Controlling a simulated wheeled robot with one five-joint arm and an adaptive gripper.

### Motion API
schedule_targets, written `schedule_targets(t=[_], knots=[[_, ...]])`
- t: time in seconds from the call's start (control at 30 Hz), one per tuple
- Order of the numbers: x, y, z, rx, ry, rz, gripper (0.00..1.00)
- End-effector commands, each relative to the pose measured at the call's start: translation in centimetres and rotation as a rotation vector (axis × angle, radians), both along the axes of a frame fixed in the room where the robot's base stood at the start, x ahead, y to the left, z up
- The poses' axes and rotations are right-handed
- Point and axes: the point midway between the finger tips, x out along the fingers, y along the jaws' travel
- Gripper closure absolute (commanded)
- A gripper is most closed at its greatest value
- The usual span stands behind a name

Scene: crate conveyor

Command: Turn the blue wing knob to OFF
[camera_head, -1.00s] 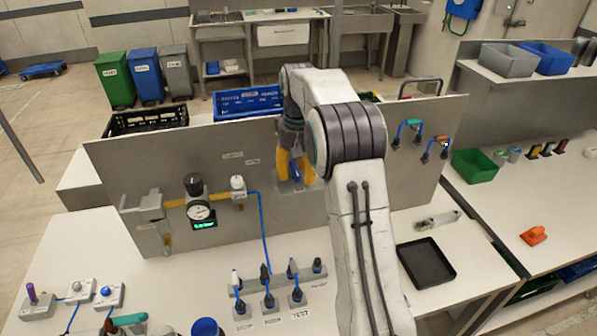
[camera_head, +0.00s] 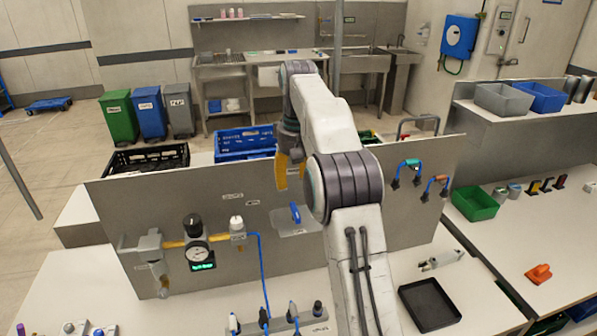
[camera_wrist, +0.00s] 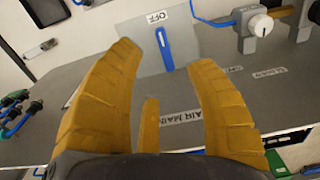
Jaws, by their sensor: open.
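The blue wing knob (camera_head: 296,213) sits on a light grey plate on the upright panel in the head view. In the wrist view the blue wing knob (camera_wrist: 165,48) is long and narrow, with one end close to the OFF label (camera_wrist: 157,16) and its length running roughly toward that label. My gripper (camera_head: 288,172) is above the knob in the head view, with yellow fingers apart. In the wrist view my gripper (camera_wrist: 165,58) is open, with the knob seen beyond and between its fingertips. The fingers appear clear of the knob.
A pressure gauge (camera_head: 196,252) and a white knob (camera_head: 237,224) on a yellow pipe are left of the blue knob. An AIR MAIN label (camera_wrist: 181,117) is on the panel. Hose couplings (camera_head: 408,172) hang at the right. A black tray (camera_head: 428,304) lies on the bench.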

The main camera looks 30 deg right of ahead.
Motion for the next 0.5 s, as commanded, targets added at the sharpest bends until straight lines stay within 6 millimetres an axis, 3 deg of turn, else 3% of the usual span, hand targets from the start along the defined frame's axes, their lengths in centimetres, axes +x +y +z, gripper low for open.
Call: schedule_targets(t=[0.5], knots=[[0.0, 0.0, 2.5, 0.0, 0.001, 0.0, 0.51]])
